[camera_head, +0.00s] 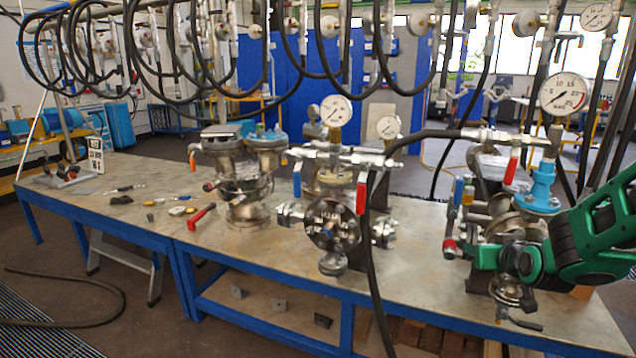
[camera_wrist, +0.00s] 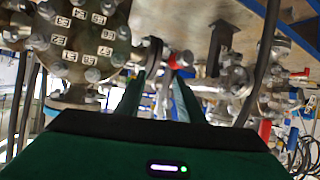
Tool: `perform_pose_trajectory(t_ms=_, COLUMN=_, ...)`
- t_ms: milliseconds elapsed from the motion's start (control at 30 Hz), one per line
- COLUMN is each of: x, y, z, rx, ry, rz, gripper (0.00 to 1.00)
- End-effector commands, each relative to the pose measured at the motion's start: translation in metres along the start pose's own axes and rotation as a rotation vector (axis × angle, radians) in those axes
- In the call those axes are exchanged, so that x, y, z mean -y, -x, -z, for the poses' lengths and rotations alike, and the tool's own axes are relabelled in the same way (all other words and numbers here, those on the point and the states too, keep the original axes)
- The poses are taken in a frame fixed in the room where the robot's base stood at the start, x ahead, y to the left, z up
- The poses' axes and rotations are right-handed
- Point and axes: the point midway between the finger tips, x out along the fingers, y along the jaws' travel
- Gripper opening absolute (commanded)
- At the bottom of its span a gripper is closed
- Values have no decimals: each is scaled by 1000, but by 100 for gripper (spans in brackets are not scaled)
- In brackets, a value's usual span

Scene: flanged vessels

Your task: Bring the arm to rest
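My green arm (camera_head: 600,238) reaches in from the right edge, low over the front right of the bench. Its end is among the flanged vessel and valve parts there. In the wrist view, my gripper (camera_wrist: 160,82) shows two green fingers with a gap between them. I see nothing clearly held in the gap. Metal pipe parts and a red handle (camera_wrist: 181,59) lie beyond the fingertips. The wrist view appears upside down. Whether the fingers touch any fitting cannot be told.
The blue-framed bench (camera_head: 150,218) carries a middle vessel with a round flange (camera_head: 332,225) and another vessel (camera_head: 240,180) further left. Black hoses hang overhead, one crossing down in front of the bench (camera_head: 372,270). Gauges (camera_head: 564,93) stand above the arm. The bench's left part holds small tools.

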Motion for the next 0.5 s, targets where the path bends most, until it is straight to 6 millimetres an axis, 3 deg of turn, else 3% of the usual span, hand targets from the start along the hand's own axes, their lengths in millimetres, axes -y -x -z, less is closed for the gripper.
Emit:
perform_pose_trajectory(t_ms=267, x=-38, y=69, z=-63, rx=360, ry=-76, rz=-63, gripper=35)
perform_pose_trajectory(t_ms=500, x=-58, y=157, z=-118, rx=673, ry=-199, rz=-124, gripper=35)
